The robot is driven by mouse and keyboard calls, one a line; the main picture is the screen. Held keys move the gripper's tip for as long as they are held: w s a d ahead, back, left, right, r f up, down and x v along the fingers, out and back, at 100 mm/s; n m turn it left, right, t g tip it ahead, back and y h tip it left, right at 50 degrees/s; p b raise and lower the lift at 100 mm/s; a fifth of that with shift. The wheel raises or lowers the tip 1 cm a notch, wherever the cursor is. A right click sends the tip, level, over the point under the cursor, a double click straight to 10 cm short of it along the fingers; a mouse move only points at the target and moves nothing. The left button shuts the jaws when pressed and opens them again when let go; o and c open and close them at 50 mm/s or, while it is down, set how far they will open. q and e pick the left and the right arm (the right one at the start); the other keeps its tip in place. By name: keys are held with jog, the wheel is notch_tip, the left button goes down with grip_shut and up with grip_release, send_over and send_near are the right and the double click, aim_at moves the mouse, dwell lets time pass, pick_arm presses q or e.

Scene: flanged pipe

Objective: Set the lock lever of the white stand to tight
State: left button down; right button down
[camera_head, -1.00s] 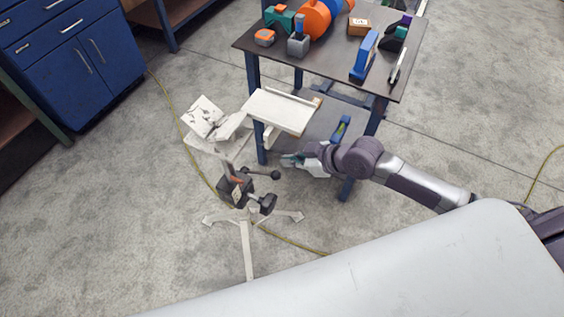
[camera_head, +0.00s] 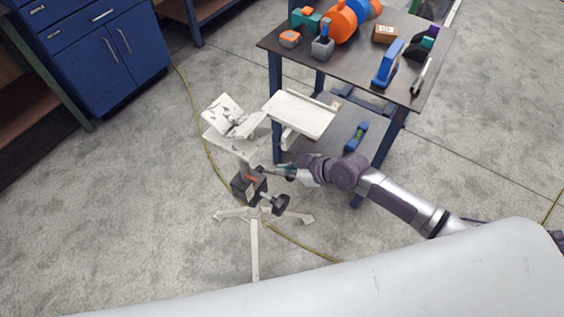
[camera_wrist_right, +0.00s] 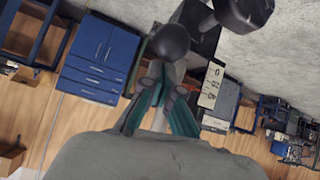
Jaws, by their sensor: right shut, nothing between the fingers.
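The white stand (camera_head: 236,146) stands on the floor left of the table, with a dark clamp block (camera_head: 243,188) on its column. A lever with a black ball end sticks out from the block; the ball (camera_wrist_right: 170,41) shows large in the right wrist view. A black star-like knob (camera_head: 281,203) sits lower right of the block. My right gripper (camera_head: 285,171) is at the lever's ball end, its shut fingers (camera_wrist_right: 160,92) just below the ball in the wrist view. Whether they touch the lever I cannot tell. My left gripper is not in view.
A dark-topped table (camera_head: 345,65) with several tools and orange parts stands behind. A white board (camera_head: 302,115) juts close above my right gripper. A yellow cable (camera_head: 201,140) lies on the floor. A scale label (camera_wrist_right: 211,86) shows beside the lever.

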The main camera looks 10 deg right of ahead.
jog(key=shift+s+d+f, duration=0.15)
jog(key=shift+d+f, duration=0.05)
jog(key=shift+d, duration=0.15)
